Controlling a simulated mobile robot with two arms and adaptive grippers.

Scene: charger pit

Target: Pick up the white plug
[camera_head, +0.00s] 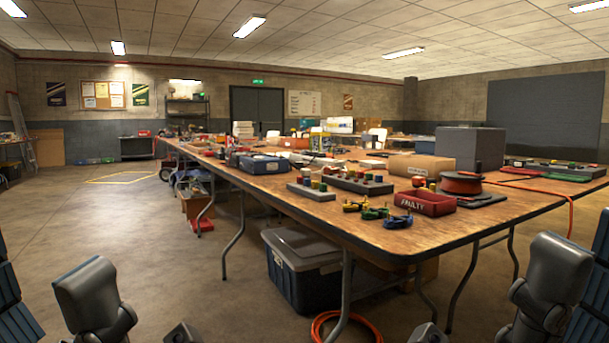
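I cannot make out a plug that is surely white. Small coloured plugs stand in a grey block (311,191) on the long wooden table (260,196). A longer grey block (360,185) behind it holds several more, in red, yellow, green and blue. The plugs are too small to tell a white one apart. Parts of both my arms show at the bottom left and bottom right, well short of the tabletop. The fingers of my grippers do not show.
A red bin marked FAULTY (425,203) stands near the table's front edge. Coloured clamps (375,213) lie beside it. An orange cable reel (461,183), a cardboard box (420,166) and a grey box (470,148) stand behind. A lidded tub (302,277) sits under the table. Open floor lies left.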

